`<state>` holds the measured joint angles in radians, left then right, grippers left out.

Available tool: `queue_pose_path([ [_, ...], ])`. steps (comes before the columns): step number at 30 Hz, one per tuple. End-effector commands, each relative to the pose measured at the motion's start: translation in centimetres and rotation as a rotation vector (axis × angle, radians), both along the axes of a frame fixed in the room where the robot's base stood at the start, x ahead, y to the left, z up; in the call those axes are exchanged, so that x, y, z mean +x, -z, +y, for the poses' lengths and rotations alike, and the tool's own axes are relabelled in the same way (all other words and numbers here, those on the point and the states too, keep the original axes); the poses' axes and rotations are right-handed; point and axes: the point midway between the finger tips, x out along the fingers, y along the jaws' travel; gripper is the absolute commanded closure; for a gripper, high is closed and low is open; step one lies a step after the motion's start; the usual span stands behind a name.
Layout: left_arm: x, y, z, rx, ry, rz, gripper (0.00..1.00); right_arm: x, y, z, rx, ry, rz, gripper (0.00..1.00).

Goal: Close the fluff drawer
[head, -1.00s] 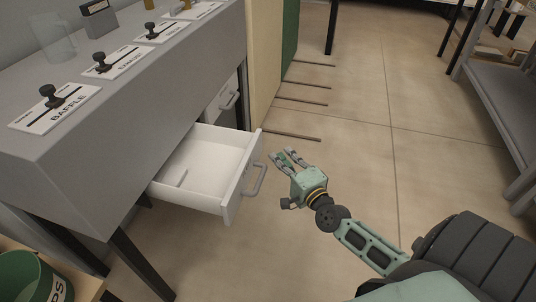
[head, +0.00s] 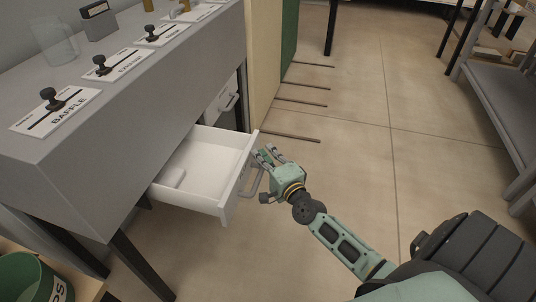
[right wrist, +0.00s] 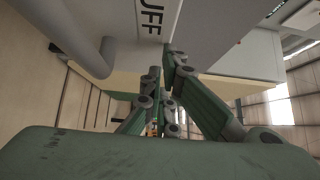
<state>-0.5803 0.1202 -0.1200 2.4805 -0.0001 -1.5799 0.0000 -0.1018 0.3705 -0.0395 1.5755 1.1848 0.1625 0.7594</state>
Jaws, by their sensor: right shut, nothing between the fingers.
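The white fluff drawer (head: 205,172) stands pulled out from the grey cabinet in the head view, its front panel facing right. Its grey handle (head: 254,180) is on that front. In the right wrist view the drawer front (right wrist: 192,18) is close, with "UFF" readable on its label and the handle (right wrist: 88,48) at the left. My right gripper (head: 265,151) is shut and empty, its fingertips at the drawer front beside the handle. The fingertips also show just under the label in the wrist view (right wrist: 161,62); whether they touch the panel I cannot tell. My left gripper is out of view.
The grey cabinet (head: 120,130) carries labelled sliders, one marked BAFFLE (head: 56,110). Another, shut drawer (head: 224,100) lies behind the open one. A green bin (head: 28,280) is at the lower left, a grey shelf (head: 505,105) at the right. The floor between is clear.

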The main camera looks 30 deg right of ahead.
Motion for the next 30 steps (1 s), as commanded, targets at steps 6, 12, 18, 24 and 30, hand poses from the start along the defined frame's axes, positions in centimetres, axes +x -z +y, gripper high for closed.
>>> queue_pose_path([
  [6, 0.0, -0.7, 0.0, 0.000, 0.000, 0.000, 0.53, 3.2, -0.3, 2.9, 0.006, -0.002, -0.002, 1.00],
  [12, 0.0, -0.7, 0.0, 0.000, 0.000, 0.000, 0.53, 7.0, -0.1, 6.0, 0.006, -0.002, -0.002, 1.00],
  [18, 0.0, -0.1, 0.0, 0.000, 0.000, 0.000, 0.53, 10.2, 0.0, 8.8, 0.003, -0.002, -0.001, 1.00],
  [24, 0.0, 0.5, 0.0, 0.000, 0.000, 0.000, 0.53, 12.5, 0.1, 10.7, 0.000, -0.002, 0.000, 1.00],
  [30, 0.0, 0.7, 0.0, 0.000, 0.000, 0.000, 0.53, 13.6, 0.0, 11.6, 0.000, -0.001, 0.000, 1.00],
])
